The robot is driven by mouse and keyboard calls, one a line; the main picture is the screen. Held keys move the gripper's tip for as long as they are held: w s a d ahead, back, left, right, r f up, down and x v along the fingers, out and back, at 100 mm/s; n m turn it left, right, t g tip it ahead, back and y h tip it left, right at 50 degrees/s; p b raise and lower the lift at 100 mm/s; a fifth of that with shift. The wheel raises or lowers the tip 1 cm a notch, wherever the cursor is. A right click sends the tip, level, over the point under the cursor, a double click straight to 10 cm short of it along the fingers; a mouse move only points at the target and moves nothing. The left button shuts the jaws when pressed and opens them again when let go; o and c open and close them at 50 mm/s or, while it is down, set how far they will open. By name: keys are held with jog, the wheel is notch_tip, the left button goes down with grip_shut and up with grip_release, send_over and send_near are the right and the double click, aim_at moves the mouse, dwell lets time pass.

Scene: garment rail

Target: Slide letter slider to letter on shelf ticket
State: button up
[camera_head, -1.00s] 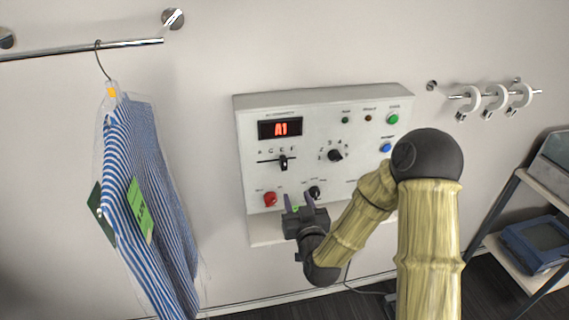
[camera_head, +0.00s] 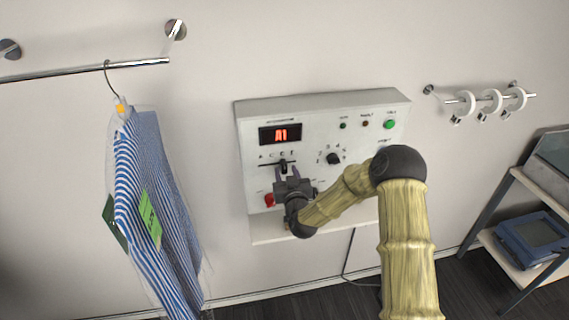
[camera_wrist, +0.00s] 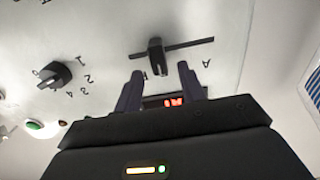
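The letter slider (camera_head: 283,163) is a dark knob on a horizontal slot on the white control panel (camera_head: 246,170). Letters run above the slot, and the knob stands right of its middle in the head view. In the wrist view the slider knob (camera_wrist: 156,58) lies just ahead of the gap between my fingers. My gripper (camera_head: 288,172) is open in front of the panel, just below the slot; its two fingers also show apart in the wrist view (camera_wrist: 160,82). The red display (camera_head: 281,134) reads A1. A green ticket (camera_head: 150,216) hangs on the striped shirt (camera_head: 150,165); its text is too small to read.
A numbered rotary knob (camera_head: 333,158) sits right of the slider. A red button (camera_head: 269,200) is below left, a green one (camera_head: 389,125) upper right. A rail (camera_head: 80,72) carries the shirt at left. A shelf unit (camera_head: 490,215) stands at right.

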aim_at(285, 168)
jog(key=shift+p+x, duration=0.55)
jog(key=shift+x, duration=1)
grip_shut()
